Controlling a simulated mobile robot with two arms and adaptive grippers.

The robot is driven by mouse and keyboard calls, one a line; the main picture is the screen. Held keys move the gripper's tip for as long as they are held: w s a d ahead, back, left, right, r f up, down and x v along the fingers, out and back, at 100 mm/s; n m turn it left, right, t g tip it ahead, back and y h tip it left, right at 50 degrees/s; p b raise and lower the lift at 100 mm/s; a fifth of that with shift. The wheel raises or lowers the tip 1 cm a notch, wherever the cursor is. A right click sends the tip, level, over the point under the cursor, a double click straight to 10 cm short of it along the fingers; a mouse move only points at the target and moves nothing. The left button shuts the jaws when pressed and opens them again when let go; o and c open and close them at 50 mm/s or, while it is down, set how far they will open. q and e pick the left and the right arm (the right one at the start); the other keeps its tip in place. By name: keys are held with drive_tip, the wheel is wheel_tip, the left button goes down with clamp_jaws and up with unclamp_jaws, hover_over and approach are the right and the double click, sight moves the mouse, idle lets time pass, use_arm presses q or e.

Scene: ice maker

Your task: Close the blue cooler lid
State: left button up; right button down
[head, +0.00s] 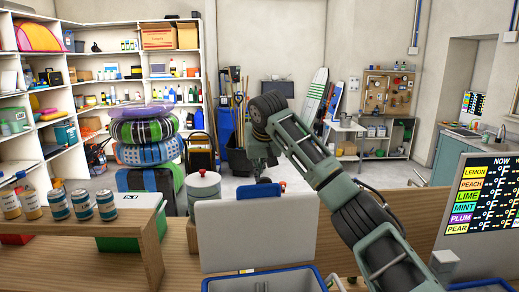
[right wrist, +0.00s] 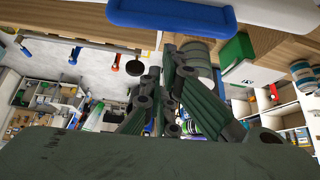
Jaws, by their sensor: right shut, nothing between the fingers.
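The cooler's blue rim (head: 262,280) shows at the bottom of the head view. Its lid (head: 258,235) stands up, open, with its pale inner face towards me. A blue piece (head: 260,191) sits at the lid's top edge. My right gripper (head: 262,172) points down just beyond that top edge, shut and empty; the lid may hide its tips. In the right wrist view the fingers (right wrist: 172,58) are together, with the white and blue lid edge (right wrist: 170,14) near them at the top. I cannot tell whether they touch it. My left gripper is not in view.
A wooden counter (head: 185,262) surrounds the cooler. A raised shelf with several cans (head: 82,205) is at left, and a grey-green canister (head: 204,186) stands left of the lid. Open floor lies beyond the counter.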

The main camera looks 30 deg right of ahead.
drive_tip(key=s, duration=0.1)
drive_tip(key=s+a+p, duration=0.1)
drive_tip(key=s, duration=0.1)
drive_tip(key=shift+a, duration=0.2)
drive_tip(key=shift+s+a+f, duration=0.1)
drive_tip(key=shift+s+f, duration=0.1)
drive_tip(key=shift+f, duration=0.1)
